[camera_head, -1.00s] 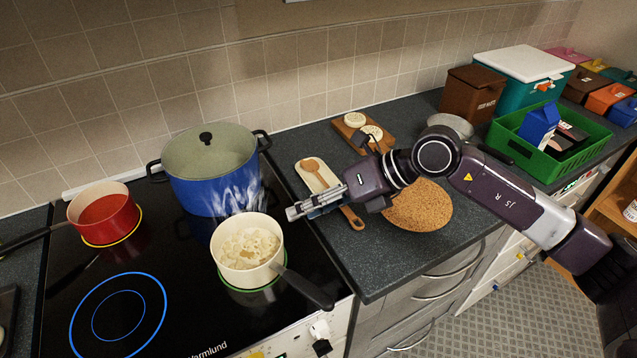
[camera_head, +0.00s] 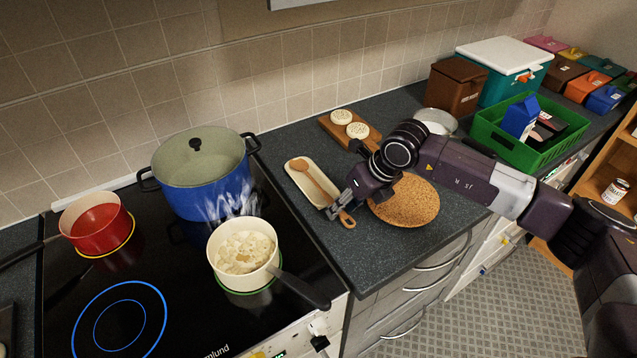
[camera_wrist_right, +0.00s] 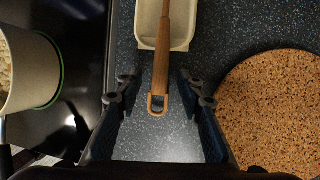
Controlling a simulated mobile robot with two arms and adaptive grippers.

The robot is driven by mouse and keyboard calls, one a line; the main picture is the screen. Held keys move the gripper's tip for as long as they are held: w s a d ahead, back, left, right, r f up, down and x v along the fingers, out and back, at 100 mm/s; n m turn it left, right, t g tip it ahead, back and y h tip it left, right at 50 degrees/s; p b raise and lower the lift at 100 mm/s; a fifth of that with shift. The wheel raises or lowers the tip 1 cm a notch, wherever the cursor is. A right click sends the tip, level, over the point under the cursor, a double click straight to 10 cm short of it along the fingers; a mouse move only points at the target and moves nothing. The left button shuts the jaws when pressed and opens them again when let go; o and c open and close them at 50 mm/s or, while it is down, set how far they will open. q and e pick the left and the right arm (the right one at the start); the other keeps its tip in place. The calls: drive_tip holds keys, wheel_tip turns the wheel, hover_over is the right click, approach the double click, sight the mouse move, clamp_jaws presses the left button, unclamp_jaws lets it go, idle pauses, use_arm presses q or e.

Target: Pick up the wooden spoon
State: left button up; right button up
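The wooden spoon (camera_head: 318,183) lies along a cream spoon rest (camera_head: 294,171) on the dark counter right of the hob. Its handle sticks out past the near end of the rest. My right gripper (camera_head: 341,211) is low over the handle end. In the right wrist view, the handle (camera_wrist_right: 161,62) runs down between the two fingers of the right gripper (camera_wrist_right: 158,92), with a gap on each side. The fingers are open and apart from the spoon. The spoon's bowl is outside the wrist view. My left gripper is not in view.
A round cork mat (camera_head: 408,203) lies just right of the gripper. A cream saucepan (camera_head: 240,262), a blue pot (camera_head: 205,184) and a red pan (camera_head: 97,226) stand on the hob (camera_head: 180,300). A wooden board (camera_head: 331,128) with crumpets lies behind, and a green crate (camera_head: 560,150) is farther right.

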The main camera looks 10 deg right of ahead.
drive_tip(key=shift+f, duration=0.15)
clamp_jaws()
idle(0.4)
